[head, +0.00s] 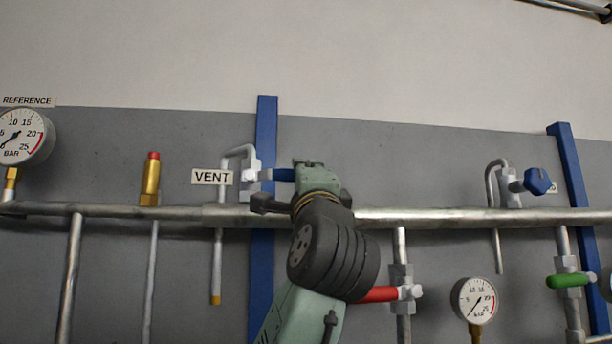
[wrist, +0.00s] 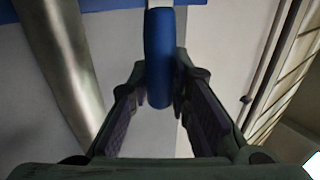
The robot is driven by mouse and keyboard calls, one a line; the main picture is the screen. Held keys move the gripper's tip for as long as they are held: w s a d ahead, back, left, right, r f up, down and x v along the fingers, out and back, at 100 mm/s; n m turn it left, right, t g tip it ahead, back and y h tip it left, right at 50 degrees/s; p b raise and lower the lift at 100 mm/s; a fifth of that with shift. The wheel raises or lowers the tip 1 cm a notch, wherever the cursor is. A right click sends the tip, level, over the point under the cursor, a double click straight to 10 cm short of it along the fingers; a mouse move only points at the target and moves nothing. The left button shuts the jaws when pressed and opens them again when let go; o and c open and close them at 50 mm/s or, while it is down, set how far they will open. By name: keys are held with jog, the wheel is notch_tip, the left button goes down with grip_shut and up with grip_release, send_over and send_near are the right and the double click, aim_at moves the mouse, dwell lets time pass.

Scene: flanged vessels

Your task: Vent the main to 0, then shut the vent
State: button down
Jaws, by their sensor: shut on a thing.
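The vent valve (head: 250,173) is on a thin bent pipe above the main (head: 440,217), next to the VENT label (head: 212,177). Its blue lever handle (head: 284,174) points right, level with the main. My gripper (wrist: 162,95) is shut on the blue handle, which shows between the fingers in the wrist view (wrist: 158,60). In the head view my arm hides the fingertips and part of the main. The reference gauge (head: 22,137) at far left has its needle toward the low end. A second gauge (head: 474,300) at lower right has its needle low; its exact reading is too small to tell.
A red lever valve (head: 380,294) is just right of my arm, below the main. A green lever valve (head: 568,281) and a blue-knobbed valve (head: 537,181) are at right. A brass relief fitting (head: 151,180) stands at left. Blue posts (head: 265,130) back the pipes.

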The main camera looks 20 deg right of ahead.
jog(key=c, duration=1.5)
grip_release()
jog(key=shift+o, duration=0.2)
jog(key=shift+s+f, duration=0.1)
jog(key=v, duration=1.1)
jog(key=shift+s+f, duration=0.2)
jog(key=shift+s, duration=0.15)
jog(key=shift+a, duration=0.15)
